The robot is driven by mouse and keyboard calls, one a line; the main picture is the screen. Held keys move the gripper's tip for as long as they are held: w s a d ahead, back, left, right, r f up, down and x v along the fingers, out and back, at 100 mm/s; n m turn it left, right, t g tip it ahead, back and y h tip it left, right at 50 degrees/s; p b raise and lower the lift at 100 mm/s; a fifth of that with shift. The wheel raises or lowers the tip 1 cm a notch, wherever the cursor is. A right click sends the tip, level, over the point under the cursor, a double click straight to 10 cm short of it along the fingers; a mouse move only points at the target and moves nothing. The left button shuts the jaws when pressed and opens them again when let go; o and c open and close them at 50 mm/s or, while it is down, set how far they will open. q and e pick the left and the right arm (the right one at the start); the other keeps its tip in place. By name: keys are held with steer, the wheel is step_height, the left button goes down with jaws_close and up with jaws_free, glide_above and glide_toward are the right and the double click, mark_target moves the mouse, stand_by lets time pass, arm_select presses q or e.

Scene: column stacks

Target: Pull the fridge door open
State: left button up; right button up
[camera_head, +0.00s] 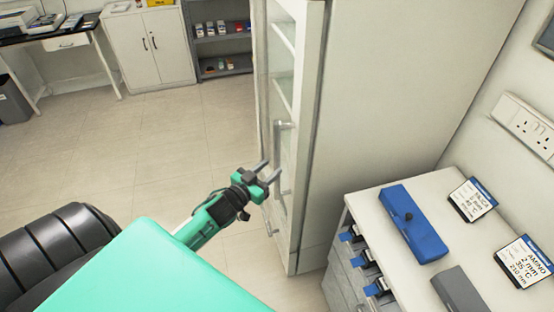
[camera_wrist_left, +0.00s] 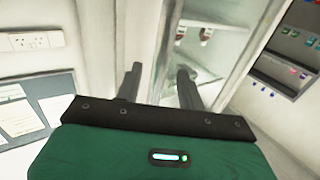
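The tall white fridge (camera_head: 375,90) stands right of centre in the head view, with its glass door (camera_head: 287,62) facing left. The door looks shut. A grey vertical handle (camera_head: 283,140) runs down the door. My left gripper (camera_head: 271,169) is open, with its fingers pointing towards the door near the handle. In the left wrist view the two fingers are spread apart (camera_wrist_left: 159,84), with the door frame and glass (camera_wrist_left: 210,50) beyond them. I cannot tell whether a finger touches the handle. My right gripper is not in view.
A white counter (camera_head: 365,205) with a blue case (camera_head: 413,222) and label cards (camera_head: 473,199) stands right of the fridge. The floor (camera_head: 150,150) left of the fridge is clear.

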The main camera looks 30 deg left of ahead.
mark_target(275, 164)
arm_select(q)
steer(key=shift+w+d+p, duration=0.15)
steer(key=shift+w+p, duration=0.1)
steer(key=shift+w, duration=0.8)
steer(key=shift+w+d+p, duration=0.1)
steer(key=shift+w+p, duration=0.1)
steer(key=shift+w, duration=0.85)
jaws_close()
